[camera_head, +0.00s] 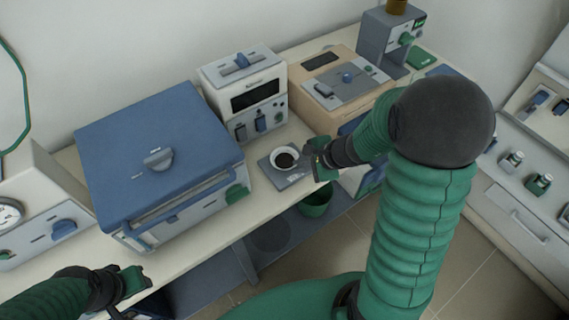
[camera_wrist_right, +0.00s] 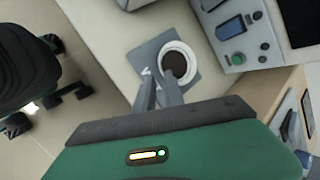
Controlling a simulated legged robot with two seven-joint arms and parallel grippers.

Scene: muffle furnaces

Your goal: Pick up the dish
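The dish (camera_head: 285,158) is a small white round bowl with dark contents. It sits on a flat grey plate (camera_head: 268,174) on the bench. In the right wrist view the dish (camera_wrist_right: 178,62) lies just beyond the fingertips. My right gripper (camera_head: 308,163) is close to the dish's right side; in its wrist view the fingers (camera_wrist_right: 158,82) stand a narrow gap apart with nothing clearly held. The right finger overlaps the dish's near edge in the picture; contact cannot be told. My left gripper (camera_head: 138,282) is low at the left, away from the dish; its finger opening is unclear.
A large blue-topped furnace (camera_head: 160,150) stands left of the dish. A white instrument (camera_head: 250,90) is behind it and a beige-cased device (camera_head: 340,85) is to the right. A green bin (camera_head: 316,203) is below the bench edge. A dark chair (camera_wrist_right: 28,70) shows in the wrist view.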

